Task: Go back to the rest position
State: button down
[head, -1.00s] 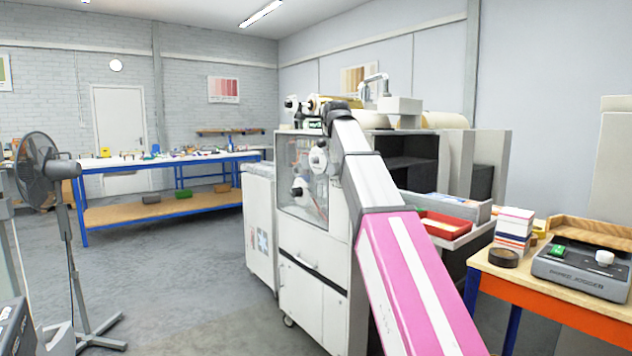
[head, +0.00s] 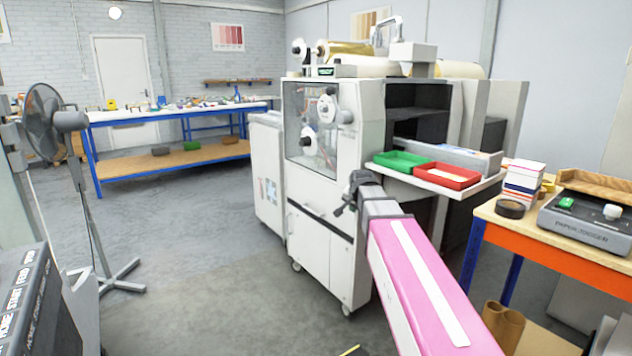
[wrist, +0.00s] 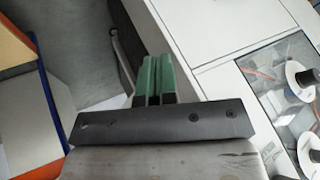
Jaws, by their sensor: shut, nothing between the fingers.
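My gripper (wrist: 153,80) shows in the wrist view with its two green fingers side by side and touching, with nothing between them. In the head view my pink and white arm reaches forward from the lower right.
A green tray (head: 400,161) and a red tray (head: 447,175) sit on the machine's side shelf. An orange-edged table (head: 570,262) with a paper jogger (head: 590,222) stands at right. A fan (head: 45,120) stands at left. The grey floor (head: 200,260) between is clear.

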jog(key=s+d+f+n+g, duration=0.2)
jog(key=s+f+n+g, duration=0.1)
jog(key=s+f, duration=0.9)
jog(key=s+d+f+n+g, duration=0.3)
jog(key=s+f+n+g, duration=0.1)
jog(key=s+f, duration=0.9)
jog(key=shift+s+f, duration=0.2)
jog(key=shift+s, duration=0.05)
